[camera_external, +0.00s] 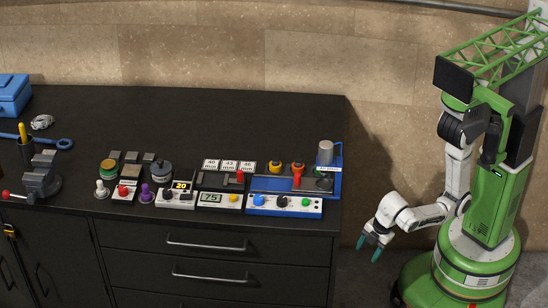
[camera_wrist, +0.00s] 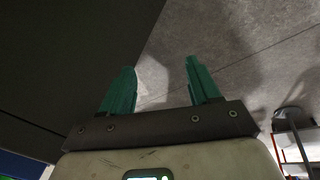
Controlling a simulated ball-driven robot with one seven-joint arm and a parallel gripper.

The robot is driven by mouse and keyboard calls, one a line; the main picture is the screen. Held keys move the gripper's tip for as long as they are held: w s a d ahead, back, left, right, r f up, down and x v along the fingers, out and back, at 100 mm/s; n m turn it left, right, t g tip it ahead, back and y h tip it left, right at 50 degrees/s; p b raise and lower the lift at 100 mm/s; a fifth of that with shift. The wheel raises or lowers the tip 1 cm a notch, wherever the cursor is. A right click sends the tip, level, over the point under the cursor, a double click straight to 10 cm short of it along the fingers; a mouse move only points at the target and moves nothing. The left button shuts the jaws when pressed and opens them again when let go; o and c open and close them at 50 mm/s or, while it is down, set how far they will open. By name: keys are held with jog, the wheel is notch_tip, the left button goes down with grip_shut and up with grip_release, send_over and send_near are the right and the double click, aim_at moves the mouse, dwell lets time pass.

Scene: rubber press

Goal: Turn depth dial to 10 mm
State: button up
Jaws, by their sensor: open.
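My gripper (camera_external: 369,248) hangs open and empty beside the right end of the workbench, below its top. In the wrist view my gripper (camera_wrist: 160,68) shows two green fingers spread apart with nothing between them. The blue press (camera_external: 330,178) stands at the bench's right end. In front of it a panel (camera_external: 270,207) carries a blue knob (camera_external: 259,200), a black knob (camera_external: 282,202) and a green knob (camera_external: 306,202). Which control is the depth dial, and its setting, are too small to tell. No controls show in the wrist view.
The black bench (camera_external: 230,115) has free room at the back. Left of the panel are boxes with displays reading 20 (camera_external: 180,186) and 75 (camera_external: 210,198), plus several coloured knobs. A vise (camera_external: 42,180) and a blue toolbox (camera_external: 14,93) stand far left.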

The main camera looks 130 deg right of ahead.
jog(key=w+d+r+n+t+h, duration=0.1)
jog(key=w+r+h, duration=0.15)
jog(key=r, duration=0.45)
jog(key=w+r+n+t+h, duration=0.1)
jog(key=w+r+n+t, duration=0.1)
jog(key=w+r, duration=0.3)
jog(key=m+g+y+p, duration=0.2)
jog(key=m+y+p, duration=0.1)
jog(key=m+p, duration=0.75)
send_near(282, 199)
jog(key=shift+m, duration=0.55)
jog(key=b+x, duration=0.2)
jog(key=x, duration=0.6)
jog(key=shift+d+f, duration=0.2)
jog(key=shift+f, duration=0.1)
jog(key=c, duration=1)
jog(key=shift+c, duration=0.2)
